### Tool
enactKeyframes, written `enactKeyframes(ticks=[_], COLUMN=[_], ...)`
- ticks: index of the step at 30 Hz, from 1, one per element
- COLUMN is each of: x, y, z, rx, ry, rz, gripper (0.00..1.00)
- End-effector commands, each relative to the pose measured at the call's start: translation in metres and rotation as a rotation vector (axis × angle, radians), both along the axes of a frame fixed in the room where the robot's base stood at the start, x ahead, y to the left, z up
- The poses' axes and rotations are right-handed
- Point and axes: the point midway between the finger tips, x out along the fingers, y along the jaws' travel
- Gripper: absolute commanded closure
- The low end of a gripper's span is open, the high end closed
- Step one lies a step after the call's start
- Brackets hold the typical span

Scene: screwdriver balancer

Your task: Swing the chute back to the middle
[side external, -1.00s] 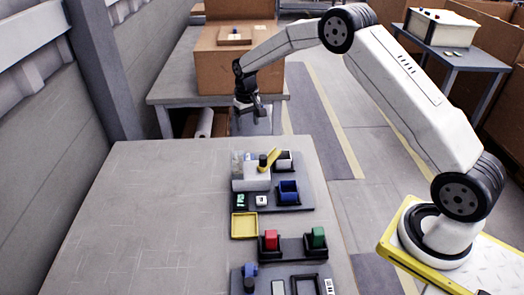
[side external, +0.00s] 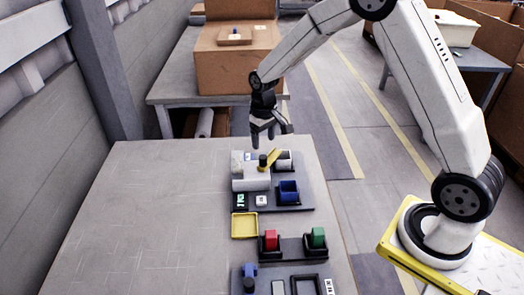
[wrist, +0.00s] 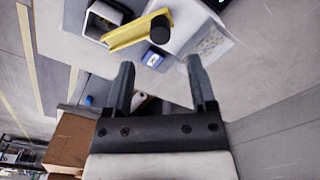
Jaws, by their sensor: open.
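The yellow chute (side external: 273,158) sits on top of the balancer, with a dark round knob (side external: 263,161) at one end. In the side view it slants up and to the right, toward the white bin (side external: 284,160). The chute also shows in the wrist view (wrist: 128,36), with its dark knob (wrist: 160,25). My gripper (side external: 268,138) is open and empty, just beyond and above the chute. In the wrist view its two fingers (wrist: 160,75) are apart and point toward the chute without touching it.
A blue bin (side external: 289,192) and a yellow tray (side external: 244,225) stand nearer on the table. The left of the table (side external: 150,220) is bare.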

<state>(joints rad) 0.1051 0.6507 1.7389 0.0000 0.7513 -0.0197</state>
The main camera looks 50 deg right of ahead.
Motion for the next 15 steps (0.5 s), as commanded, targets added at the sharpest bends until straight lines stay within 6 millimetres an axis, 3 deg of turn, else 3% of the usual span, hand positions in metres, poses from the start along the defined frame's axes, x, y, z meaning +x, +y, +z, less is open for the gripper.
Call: enactKeyframes(ticks=[7, 15], x=[0.0, 0.0], y=[0.0, 0.0], z=[-0.014, -0.045], rx=[0.0, 0.0], ry=[0.003, 0.004], rz=[0.0, -0.001], gripper=[0.28, 0.28])
